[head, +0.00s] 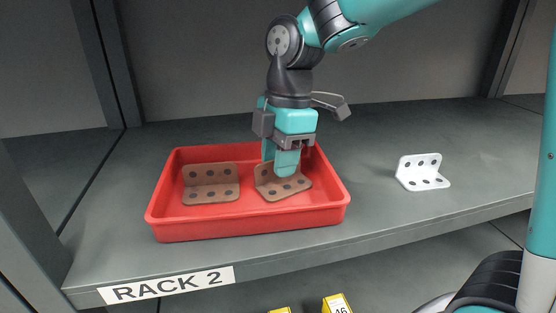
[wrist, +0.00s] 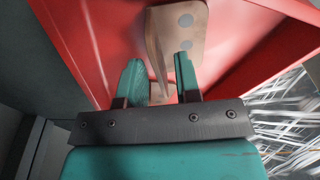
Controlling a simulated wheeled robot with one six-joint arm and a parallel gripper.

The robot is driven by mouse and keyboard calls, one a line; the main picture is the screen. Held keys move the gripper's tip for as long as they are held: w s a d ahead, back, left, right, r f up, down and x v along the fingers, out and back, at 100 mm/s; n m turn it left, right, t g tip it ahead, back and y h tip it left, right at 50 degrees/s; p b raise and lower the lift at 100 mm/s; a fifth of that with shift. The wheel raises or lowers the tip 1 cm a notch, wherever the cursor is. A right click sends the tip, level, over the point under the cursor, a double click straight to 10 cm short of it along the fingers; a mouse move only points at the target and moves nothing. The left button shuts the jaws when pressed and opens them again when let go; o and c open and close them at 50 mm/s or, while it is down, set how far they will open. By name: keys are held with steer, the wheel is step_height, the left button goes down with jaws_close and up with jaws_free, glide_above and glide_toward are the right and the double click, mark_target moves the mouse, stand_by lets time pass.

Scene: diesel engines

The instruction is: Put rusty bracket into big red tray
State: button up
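The big red tray (head: 250,220) sits on the shelf. Two brown rusty brackets with holes are inside it: one at the left (head: 210,184) and one at the right (head: 285,188), both resting on the tray floor. My gripper (head: 281,165) is down in the tray at the right bracket, hiding part of its upright flange. In the wrist view my gripper (wrist: 161,80) has its teal fingers apart, with the upright flange of the rusty bracket (wrist: 180,35) between them. There seems to be a gap beside the flange, so the fingers look open around it.
A white bracket (head: 423,172) stands on the shelf to the right of the tray, with clear shelf between. A "RACK 2" label (head: 167,285) is on the shelf's front edge. Grey rack posts (head: 105,60) stand at the sides. Yellow boxes (head: 337,304) show below.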

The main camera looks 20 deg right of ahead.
steer(key=r+p, duration=0.1)
steer(key=r, duration=0.1)
steer(key=r+p, duration=0.1)
steer(key=r, duration=0.1)
steer(key=r+p, duration=0.1)
steer(key=r, duration=0.1)
steer(key=shift+d+r, duration=0.3)
steer(key=shift+d, duration=0.1)
steer(key=s+a+f+m, duration=0.1)
steer(key=s+m, duration=0.2)
steer(key=s, duration=0.2)
steer(key=s+a+f+m+y, duration=0.1)
steer(key=s+a+f+m, duration=0.1)
steer(key=s+m, duration=0.2)
steer(key=s+a+f+m+y, duration=0.1)
steer(key=s+a+m, duration=0.1)
steer(key=s+m, duration=0.2)
steer(key=shift+s+f, duration=0.15)
steer(key=shift+s, duration=1)
steer(key=shift+s+a+f+m, duration=0.15)
steer(key=shift+s+m, duration=0.25)
steer(key=shift+m, duration=0.2)
